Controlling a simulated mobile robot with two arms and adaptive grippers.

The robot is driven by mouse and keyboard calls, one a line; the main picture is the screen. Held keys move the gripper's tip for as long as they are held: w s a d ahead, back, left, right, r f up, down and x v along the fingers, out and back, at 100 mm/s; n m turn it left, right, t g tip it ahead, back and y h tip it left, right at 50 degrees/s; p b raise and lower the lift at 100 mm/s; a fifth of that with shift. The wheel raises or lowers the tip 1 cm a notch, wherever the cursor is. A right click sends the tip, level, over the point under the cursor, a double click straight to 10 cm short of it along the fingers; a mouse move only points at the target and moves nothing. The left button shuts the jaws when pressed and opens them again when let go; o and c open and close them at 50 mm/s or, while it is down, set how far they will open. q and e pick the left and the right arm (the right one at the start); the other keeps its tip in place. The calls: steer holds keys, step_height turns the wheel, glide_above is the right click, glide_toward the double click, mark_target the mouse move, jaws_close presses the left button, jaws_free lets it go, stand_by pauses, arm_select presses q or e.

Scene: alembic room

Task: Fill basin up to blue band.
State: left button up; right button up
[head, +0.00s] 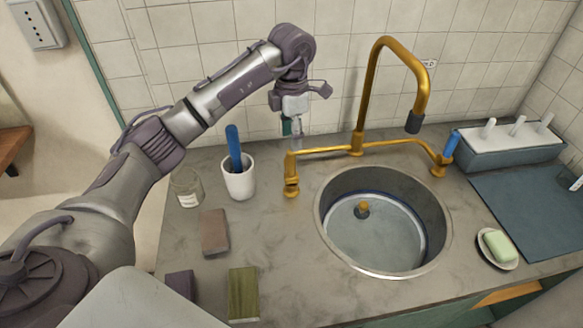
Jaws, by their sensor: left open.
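The round metal basin (330,245) is set into the grey counter. A dark blue band (436,222) runs around its inner wall. Its pale bluish floor shows below the band; I cannot tell whether water covers it. A brass plug or knob (362,209) is inside, left of the middle. The brass tap (372,85) arches over the back of the basin, its dark nozzle (414,122) pointing down; no stream shows. A blue lever (452,143) is on its right valve. My left gripper (292,128) is open, pointing down above and behind the left valve (291,180).
A white cup (239,183) with a blue-handled tool (233,146) and a glass jar (187,188) stand left of the tap. Brown (214,232) and green (243,294) blocks lie in front. Soap (498,246) on a dish, a blue-grey mat (530,205) and a rack (508,142) are at right.

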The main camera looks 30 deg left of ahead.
mark_target(291, 168)
arm_select(q)
step_height(291, 168, down, 10)
steer(key=shift+r+p, duration=0.1)
steer(key=shift+p, duration=1)
steer(key=shift+f, duration=0.7)
steer(key=shift+c, duration=0.7)
jaws_close()
